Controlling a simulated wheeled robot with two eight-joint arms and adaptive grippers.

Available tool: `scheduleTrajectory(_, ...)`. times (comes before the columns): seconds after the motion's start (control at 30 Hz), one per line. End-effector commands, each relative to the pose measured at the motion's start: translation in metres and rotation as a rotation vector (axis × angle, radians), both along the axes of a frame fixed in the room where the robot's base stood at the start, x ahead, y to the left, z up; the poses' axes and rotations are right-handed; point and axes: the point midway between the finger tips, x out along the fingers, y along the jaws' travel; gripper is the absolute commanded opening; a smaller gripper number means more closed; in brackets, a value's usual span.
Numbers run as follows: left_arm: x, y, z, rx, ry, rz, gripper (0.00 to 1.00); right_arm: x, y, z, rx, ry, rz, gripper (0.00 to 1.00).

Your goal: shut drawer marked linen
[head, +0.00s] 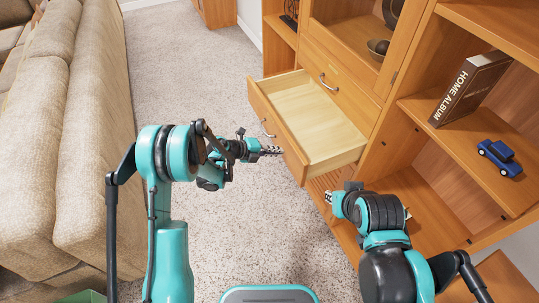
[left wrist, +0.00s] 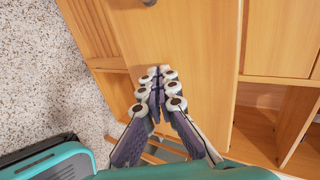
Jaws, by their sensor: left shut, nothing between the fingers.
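An open wooden drawer (head: 318,118) sticks out of the cabinet, empty inside, with a metal handle (head: 267,128) on its front. No linen label can be read. My left gripper (head: 272,150) is shut and empty, just left of the drawer front's near end. In the left wrist view its fingertips (left wrist: 160,73) are together in front of a wooden panel (left wrist: 192,40), which looks like the drawer front; contact cannot be told. A piece of handle (left wrist: 148,2) shows at the top edge there. My right gripper (head: 328,198) is below the drawer's near corner, mostly hidden, its fingers unclear.
A closed drawer (head: 340,82) sits above the open one. A brown home album (head: 470,88) and a blue toy truck (head: 499,157) are on the right shelf. A bowl (head: 379,47) stands higher up. A beige sofa (head: 75,140) lines the left; carpet (head: 190,70) is clear between.

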Motion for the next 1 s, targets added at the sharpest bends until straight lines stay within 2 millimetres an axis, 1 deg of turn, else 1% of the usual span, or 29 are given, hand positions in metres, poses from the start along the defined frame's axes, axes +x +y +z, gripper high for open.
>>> scheduleTrajectory(0.37,0.001,-0.002,0.001,0.0,0.0,0.0,0.0,0.0,0.0,0.0,0.0,0.0,0.0,0.21)
scheduleTrajectory(0.47,0.002,-0.006,0.0,0.0,-0.001,-0.001,0.0,0.0,0.0,-0.001,0.0,0.0,0.0,0.21)
scheduleTrajectory(0.57,0.006,-0.016,0.0,0.0,-0.002,-0.002,0.0,0.0,0.0,-0.002,0.0,0.0,0.0,0.21)
scheduleTrajectory(0.67,0.013,-0.034,0.0,-0.001,-0.001,-0.003,0.0,0.0,0.0,-0.004,0.0,0.0,0.0,0.21)
scheduleTrajectory(0.77,0.024,-0.058,-0.001,0.001,-0.002,-0.005,0.0,0.0,0.0,-0.007,0.0,0.0,0.0,0.21)
scheduleTrajectory(1.0,0.054,-0.13,-0.001,0.0,-0.001,-0.004,0.0,0.0,0.0,-0.013,0.0,0.0,0.0,0.21)
